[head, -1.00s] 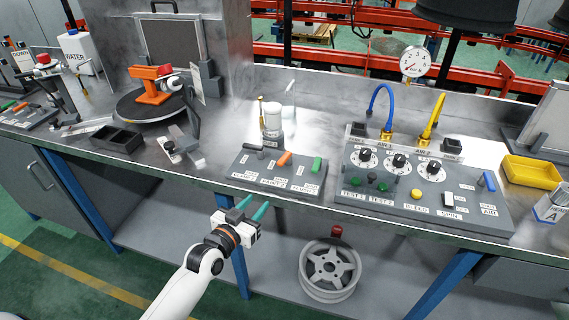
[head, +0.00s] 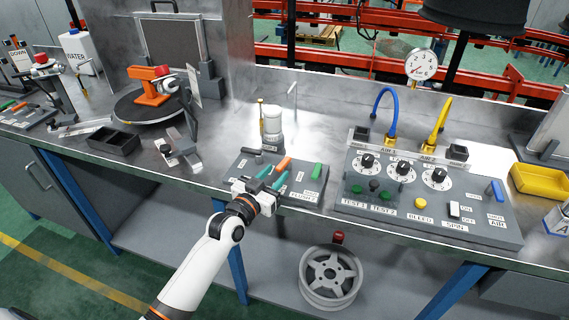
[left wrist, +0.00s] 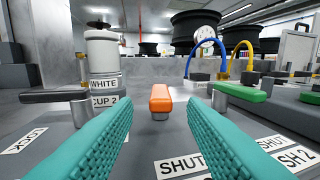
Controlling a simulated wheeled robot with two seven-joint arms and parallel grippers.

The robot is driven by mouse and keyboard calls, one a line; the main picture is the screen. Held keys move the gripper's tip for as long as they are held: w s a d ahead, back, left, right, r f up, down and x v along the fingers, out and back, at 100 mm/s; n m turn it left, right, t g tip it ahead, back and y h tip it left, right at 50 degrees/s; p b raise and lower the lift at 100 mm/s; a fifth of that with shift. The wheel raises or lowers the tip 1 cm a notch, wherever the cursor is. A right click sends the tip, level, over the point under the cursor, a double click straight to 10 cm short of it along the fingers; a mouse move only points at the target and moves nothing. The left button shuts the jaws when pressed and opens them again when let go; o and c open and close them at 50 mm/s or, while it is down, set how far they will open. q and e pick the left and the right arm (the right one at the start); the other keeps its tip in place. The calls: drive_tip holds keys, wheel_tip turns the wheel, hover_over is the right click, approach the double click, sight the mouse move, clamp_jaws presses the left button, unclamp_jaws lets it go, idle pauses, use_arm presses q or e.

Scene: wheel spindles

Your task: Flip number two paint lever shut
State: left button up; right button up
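An orange lever (head: 284,163) stands on a grey panel (head: 239,171), between a dark lever (head: 252,151) on its left and a green lever (head: 316,171) on its right. My left gripper (head: 273,175) is open over the panel's near part, its teal fingers pointing at the orange lever. In the left wrist view the orange lever (left wrist: 160,98) shows centred in the gap, beyond the fingertips, with no visible contact. A SHUT label (left wrist: 181,165) lies on the near side, partly hidden by the right finger. My right gripper is not in view.
A white cup (head: 272,120) stands behind the levers. To the right is a control panel (head: 345,203) with dials, buttons and a blue lever. A black bin (head: 113,140) and a turntable sit to the left. A wheel (head: 331,277) lies below the bench.

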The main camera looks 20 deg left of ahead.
sight(286, 161)
use_arm(q)
drive_tip(key=w, duration=0.2)
drive_tip(key=w+d, duration=0.1)
drive_tip(key=w, duration=0.2)
drive_tip(key=shift+w, duration=0.25)
clamp_jaws()
drive_tip(key=y+p, duration=0.1)
drive_tip(key=p, duration=0.1)
drive_tip(key=r+n+y+p, duration=0.1)
drive_tip(key=p, duration=0.1)
drive_tip(key=shift+d+n, duration=0.2)
drive_tip(key=shift+n, duration=0.1)
drive_tip(key=shift+f+n+y+p, duration=0.35)
drive_tip(key=shift+n+y+p, duration=0.25)
drive_tip(key=shift+y+p, duration=0.45)
drive_tip(key=shift+f, duration=0.1)
unclamp_jaws()
